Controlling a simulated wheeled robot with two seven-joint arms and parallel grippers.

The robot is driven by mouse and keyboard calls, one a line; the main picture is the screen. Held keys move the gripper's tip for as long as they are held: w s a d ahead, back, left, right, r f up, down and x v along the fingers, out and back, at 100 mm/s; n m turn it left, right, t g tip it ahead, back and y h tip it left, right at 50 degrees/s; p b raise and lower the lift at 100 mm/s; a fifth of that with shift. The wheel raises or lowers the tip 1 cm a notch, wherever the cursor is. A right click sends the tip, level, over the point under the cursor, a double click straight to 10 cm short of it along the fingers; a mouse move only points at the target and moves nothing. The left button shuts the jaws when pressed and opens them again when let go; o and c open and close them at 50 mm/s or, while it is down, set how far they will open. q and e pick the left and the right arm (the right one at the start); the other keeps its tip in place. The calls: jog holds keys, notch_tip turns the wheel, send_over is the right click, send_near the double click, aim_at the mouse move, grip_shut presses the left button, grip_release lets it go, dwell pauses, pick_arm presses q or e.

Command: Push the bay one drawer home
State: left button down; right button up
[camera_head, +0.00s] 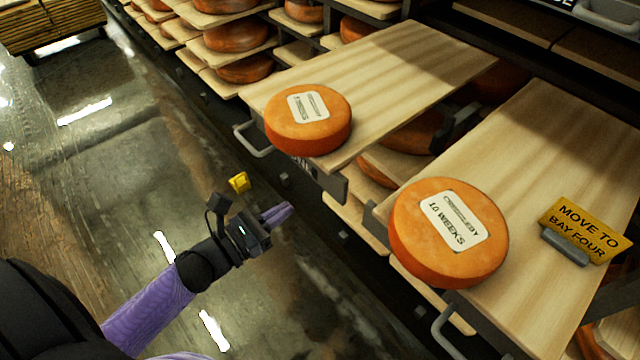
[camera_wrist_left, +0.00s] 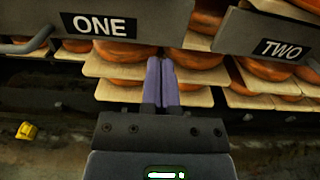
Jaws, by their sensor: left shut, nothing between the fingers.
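The bay one drawer is a pale wooden board (camera_head: 400,65) that sticks out from the rack, with a grey bar handle (camera_head: 250,140) at its front left. An orange cheese wheel (camera_head: 307,120) with a white label sits near its front. In the left wrist view its dark front plate (camera_wrist_left: 145,27) reads ONE, and part of the handle (camera_wrist_left: 30,44) shows at the left. My left gripper (camera_head: 287,209) is shut and empty in front of the drawer, apart from it. Its purple fingers (camera_wrist_left: 162,80) point between the ONE and TWO plates. My right gripper is not in view.
A second board (camera_head: 560,130) is also out at the right, with a cheese wheel (camera_head: 448,232) and a yellow MOVE TO BAY FOUR sign (camera_head: 580,228). Its plate (camera_wrist_left: 240,30) reads TWO. A small yellow object (camera_head: 239,182) lies on the floor. The aisle floor (camera_head: 90,140) at left is clear.

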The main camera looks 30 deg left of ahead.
aim_at(328, 181)
pick_arm(q)
jog(key=b+x, duration=0.2)
jog(key=x, duration=0.5)
jog(key=shift+w+d+f, duration=0.1)
jog(key=shift+w, duration=0.25)
jog(key=shift+w+d, duration=0.15)
jog(key=shift+w, duration=0.2)
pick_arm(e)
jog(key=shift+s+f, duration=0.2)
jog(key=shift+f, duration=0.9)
